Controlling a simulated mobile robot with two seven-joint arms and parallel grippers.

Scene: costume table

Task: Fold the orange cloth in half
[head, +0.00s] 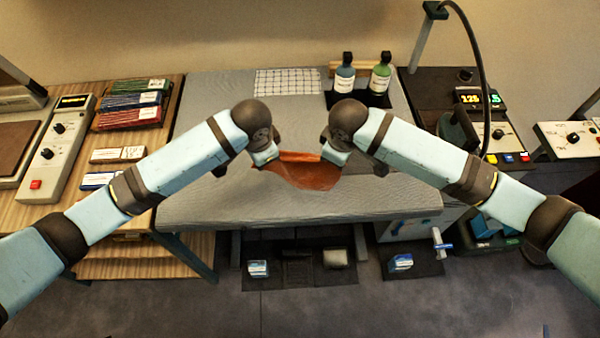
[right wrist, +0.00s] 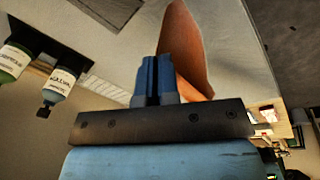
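The orange cloth (head: 306,176) is at the middle of the grey padded table, between my two grippers. Its far edge runs as a straight, brighter strip from one gripper to the other, and the rest spreads toward the near side. My left gripper (head: 272,160) is at the strip's left end and appears shut on it; its fingertips are mostly hidden. My right gripper (head: 330,158) is at the right end. In the right wrist view its blue fingers (right wrist: 156,76) are close together on the cloth's edge, and the orange cloth (right wrist: 182,45) stretches beyond them.
The grey table (head: 220,205) is clear around the cloth. A checked cloth (head: 288,82) lies at the back. A blue bottle (head: 344,78) and a green bottle (head: 380,76) stand on a dark mat at the back right. A lamp arm (head: 478,60) curves over the right side.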

